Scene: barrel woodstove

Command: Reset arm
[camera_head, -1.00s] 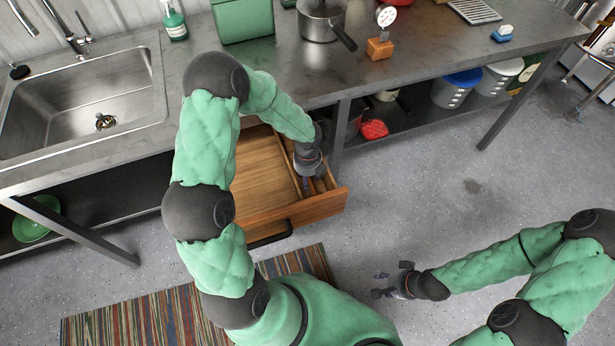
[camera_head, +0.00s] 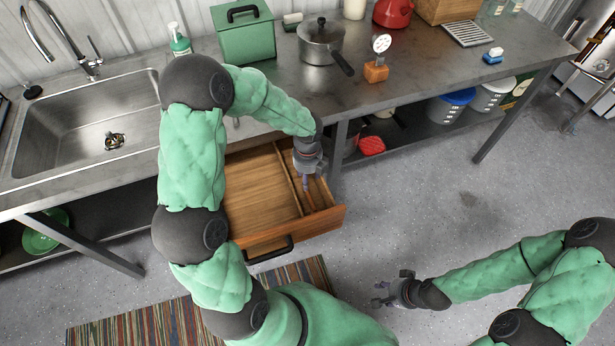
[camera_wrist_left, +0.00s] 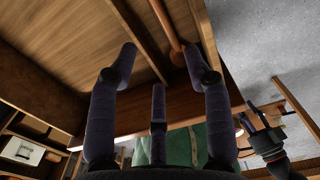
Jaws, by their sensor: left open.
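My left gripper (camera_head: 308,178) points down over the narrow right compartment of the open wooden drawer (camera_head: 262,195). In the left wrist view its fingers (camera_wrist_left: 160,62) are spread apart with nothing between them. A thin wooden stick-like item (camera_wrist_left: 165,22) lies in the narrow compartment beyond the fingertips; its far end is out of view. My right gripper (camera_head: 388,290) is open and empty above the grey floor, in front of the drawer and to its right.
The metal counter (camera_head: 270,95) runs above the drawer, with a sink (camera_head: 90,120), a green box (camera_head: 245,35) and a pot (camera_head: 322,42). A table leg (camera_head: 338,148) stands close behind the left gripper. A striped rug (camera_head: 190,315) lies in front. Floor at right is clear.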

